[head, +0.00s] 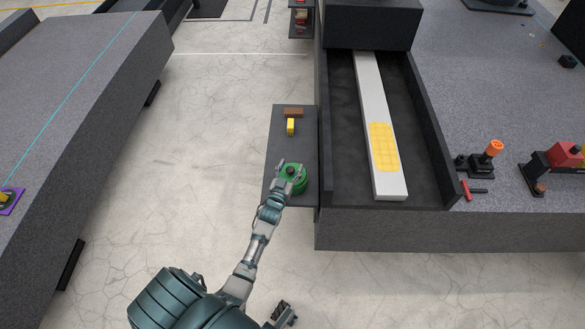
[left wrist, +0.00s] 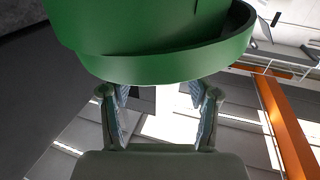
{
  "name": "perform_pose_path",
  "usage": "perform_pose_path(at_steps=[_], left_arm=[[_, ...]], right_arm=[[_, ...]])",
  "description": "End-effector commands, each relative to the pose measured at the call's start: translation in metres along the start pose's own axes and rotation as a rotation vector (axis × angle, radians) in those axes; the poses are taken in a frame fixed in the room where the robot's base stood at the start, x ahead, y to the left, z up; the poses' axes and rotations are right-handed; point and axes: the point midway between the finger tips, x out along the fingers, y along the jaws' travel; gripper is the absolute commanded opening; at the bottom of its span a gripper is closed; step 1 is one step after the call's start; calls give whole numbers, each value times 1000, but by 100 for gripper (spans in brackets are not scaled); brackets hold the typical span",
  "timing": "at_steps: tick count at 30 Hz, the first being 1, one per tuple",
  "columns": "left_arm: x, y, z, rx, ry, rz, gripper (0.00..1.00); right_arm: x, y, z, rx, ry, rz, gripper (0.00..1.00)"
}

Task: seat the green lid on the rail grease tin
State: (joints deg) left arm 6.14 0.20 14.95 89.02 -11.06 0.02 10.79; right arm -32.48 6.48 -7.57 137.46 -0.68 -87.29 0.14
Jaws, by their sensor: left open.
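The rail grease tin (head: 299,187) is green and stands on the narrow grey shelf beside the granite bed. A green lid (head: 285,174) with a small dark knob is at its top. In the left wrist view the tin body (left wrist: 130,25) fills the top, and the lid's rim (left wrist: 170,65) juts past it on the right with a dark gap between, so the lid looks off-centre or tilted. My left gripper (head: 292,167) is open, its fingers around the knob area. The fingers (left wrist: 160,92) stand apart in the left wrist view. What appears to be my right gripper (head: 284,313) is partly visible at the bottom edge.
A yellow block (head: 290,126) and a brown block (head: 293,112) lie farther back on the shelf (head: 279,145). The granite bed's dark wall (head: 325,150) rises close on the right. Open floor (head: 200,150) lies to the left.

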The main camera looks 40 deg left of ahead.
Motion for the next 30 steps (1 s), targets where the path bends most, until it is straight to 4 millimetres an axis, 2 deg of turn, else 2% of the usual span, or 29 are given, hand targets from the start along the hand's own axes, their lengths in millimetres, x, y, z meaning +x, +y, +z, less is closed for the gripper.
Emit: perform_pose_path(at_steps=[5, 12, 16, 21, 30], left_arm=[[-27, 0, 3, 1, -6, -1, 61], [-83, 6, 0, 2, -2, 1, 61], [-105, 8, -2, 3, 0, 2, 61], [-119, 7, -2, 0, 1, 2, 61], [-120, 6, -2, -1, 1, 2, 61]], right_arm=[[0, 0, 0, 0, 0, 0, 40], [1, 3, 1, 0, 1, -2, 40], [1, 4, 1, 0, 1, -4, 40], [1, 3, 0, 0, 1, -2, 40], [0, 2, 0, 0, 1, -1, 40]])
